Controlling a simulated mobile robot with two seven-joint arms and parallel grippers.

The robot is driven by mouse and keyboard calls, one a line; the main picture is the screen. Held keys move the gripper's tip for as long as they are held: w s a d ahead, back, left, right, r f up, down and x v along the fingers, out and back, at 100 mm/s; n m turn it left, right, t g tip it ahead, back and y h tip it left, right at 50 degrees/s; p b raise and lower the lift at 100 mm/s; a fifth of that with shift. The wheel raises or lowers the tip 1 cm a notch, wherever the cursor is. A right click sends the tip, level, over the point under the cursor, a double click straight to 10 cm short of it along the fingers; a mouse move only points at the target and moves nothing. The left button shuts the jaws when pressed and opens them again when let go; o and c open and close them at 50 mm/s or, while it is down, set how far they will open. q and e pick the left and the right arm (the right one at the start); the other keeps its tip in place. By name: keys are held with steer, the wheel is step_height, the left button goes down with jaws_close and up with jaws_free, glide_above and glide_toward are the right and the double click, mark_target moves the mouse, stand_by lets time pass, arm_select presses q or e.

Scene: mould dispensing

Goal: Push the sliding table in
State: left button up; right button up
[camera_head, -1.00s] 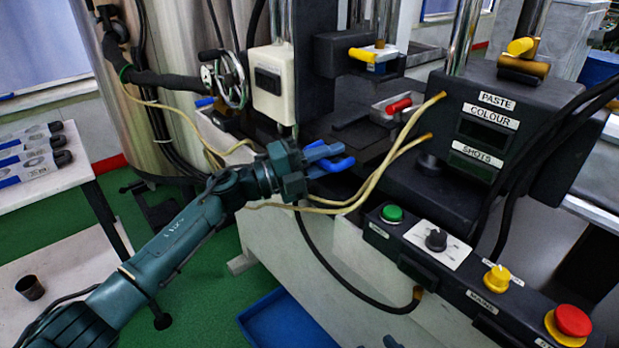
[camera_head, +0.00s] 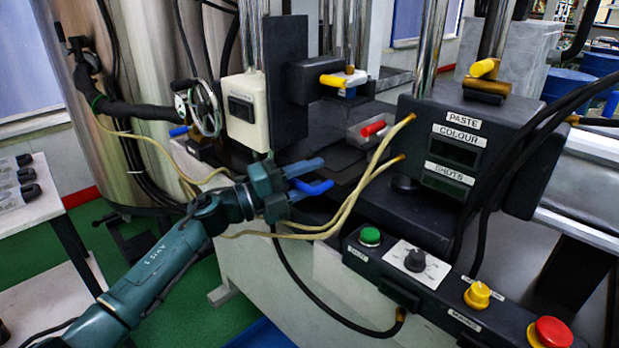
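A dark flat plate (camera_head: 338,162) lies low in the machine, behind the fingers of my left gripper. It looks like the sliding table, but its edges blend into the dark frame and I cannot tell how far out it is. My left gripper (camera_head: 327,172) is at the front of the machine, its blue fingers pointing right. The fingers are apart with nothing between them. I cannot tell whether they touch the plate. My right gripper is not in view.
Pale hoses (camera_head: 352,200) loop just right of the fingers. A control panel with a green button (camera_head: 370,236) and a red button (camera_head: 553,331) juts out at lower right. A block with a red handle (camera_head: 373,128) sits behind. A handwheel (camera_head: 205,108) stands at left.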

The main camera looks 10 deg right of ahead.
arm_select(q)
steer(key=shift+a+f, duration=0.1)
steer(key=shift+f, duration=0.05)
steer(key=shift+a, duration=0.2)
steer(key=v, duration=1.2)
steer(key=shift+s+a, duration=0.15)
steer(key=shift+a, duration=0.15)
